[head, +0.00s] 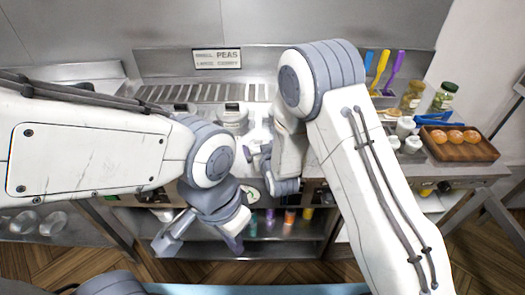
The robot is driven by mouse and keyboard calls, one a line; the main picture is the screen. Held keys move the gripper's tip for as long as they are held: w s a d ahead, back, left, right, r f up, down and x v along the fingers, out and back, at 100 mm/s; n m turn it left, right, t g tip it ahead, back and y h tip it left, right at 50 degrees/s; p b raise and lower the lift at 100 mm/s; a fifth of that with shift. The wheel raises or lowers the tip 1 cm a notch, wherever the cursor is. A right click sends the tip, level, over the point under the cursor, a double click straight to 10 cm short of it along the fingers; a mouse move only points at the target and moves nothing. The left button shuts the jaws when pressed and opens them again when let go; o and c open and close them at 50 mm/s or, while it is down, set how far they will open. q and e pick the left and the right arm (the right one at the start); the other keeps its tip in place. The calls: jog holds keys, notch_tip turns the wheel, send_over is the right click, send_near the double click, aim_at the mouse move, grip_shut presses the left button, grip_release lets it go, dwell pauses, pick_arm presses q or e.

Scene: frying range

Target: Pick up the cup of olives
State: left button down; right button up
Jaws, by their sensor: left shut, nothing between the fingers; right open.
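I cannot make out a cup of olives for certain. My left gripper (201,243) is lower, in front of the counter's front edge, shut and holding nothing. Both arms hide much of the counter.
A lidded pot (232,119) stands by the back grill. A wooden tray (462,152) with several round orange-brown items is at the right, near small white containers (413,144). Coloured utensils (380,70) stand upright behind. A lower shelf (275,245) holds several coloured bottles.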

aim_at(258, 145)
jog(key=p+x, duration=0.2)
jog(key=x, duration=0.2)
jog(key=shift+w+d+f, duration=0.1)
jog(key=shift+w+f, duration=0.4)
jog(key=shift+w, duration=0.05)
jog(key=shift+c, duration=0.3)
jog(key=c, duration=0.8)
